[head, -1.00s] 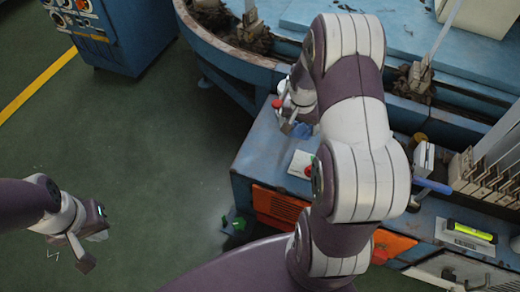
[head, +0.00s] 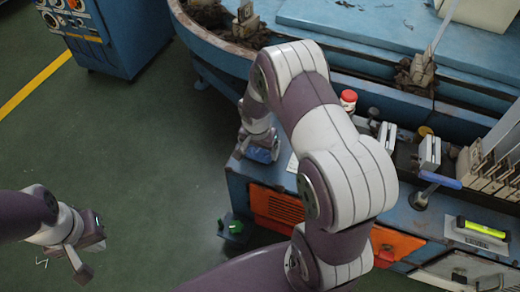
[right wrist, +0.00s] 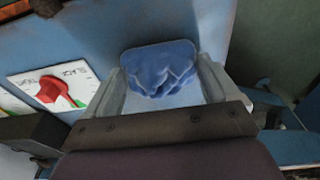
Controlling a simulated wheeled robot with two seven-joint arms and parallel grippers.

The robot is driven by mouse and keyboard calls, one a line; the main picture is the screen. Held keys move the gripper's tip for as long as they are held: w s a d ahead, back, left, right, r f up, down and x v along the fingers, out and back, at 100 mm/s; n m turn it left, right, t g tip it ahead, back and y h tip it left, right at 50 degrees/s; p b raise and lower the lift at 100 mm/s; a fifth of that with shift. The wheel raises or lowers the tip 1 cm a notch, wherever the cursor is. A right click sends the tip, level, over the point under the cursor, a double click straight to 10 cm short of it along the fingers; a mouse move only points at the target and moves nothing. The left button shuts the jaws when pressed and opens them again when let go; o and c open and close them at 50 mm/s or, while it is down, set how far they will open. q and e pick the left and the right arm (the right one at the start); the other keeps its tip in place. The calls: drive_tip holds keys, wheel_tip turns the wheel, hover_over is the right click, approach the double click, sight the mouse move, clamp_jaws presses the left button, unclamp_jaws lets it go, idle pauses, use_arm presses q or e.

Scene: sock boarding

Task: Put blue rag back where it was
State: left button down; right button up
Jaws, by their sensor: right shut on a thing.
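The blue rag (head: 261,154) is a crumpled cloth at the left end of the blue bench top, under my right gripper (head: 258,147). In the right wrist view the rag (right wrist: 160,70) sits bunched between the two pale fingers, and my right gripper (right wrist: 163,95) is shut on it. Whether its underside touches the bench is hard to tell. My left gripper (head: 88,257) is open and empty over the green floor, away from the bench.
The blue round machine (head: 225,48) rises behind. The bench edge is close by.

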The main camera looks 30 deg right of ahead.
sight(258, 154)
drive_tip(key=shift+f, duration=0.1)
drive_tip(key=o, duration=0.7)
wheel_tip(258, 154, up, 12)
drive_tip(key=s+a+p, duration=0.1)
drive_tip(key=p, duration=0.4)
drive_tip(key=s+a+r+n, duration=0.2)
drive_tip(key=s+n, duration=0.1)
drive_tip(key=s, duration=0.1)
drive_tip(key=s+a+r+n+y, duration=0.1)
drive_tip(key=s+a+r+n, duration=0.1)
drive_tip(key=s+r+n, duration=0.1)
drive_tip(key=s+a+r+n, duration=0.2)
drive_tip(key=s+a+n, duration=0.1)
drive_tip(key=s+n, duration=0.1)
drive_tip(key=shift+s+r, duration=0.2)
drive_tip(key=shift+s, duration=0.6)
wheel_tip(258, 154, up, 29)
drive_tip(key=p, duration=2.9)
drive_tip(key=shift+r, duration=0.2)
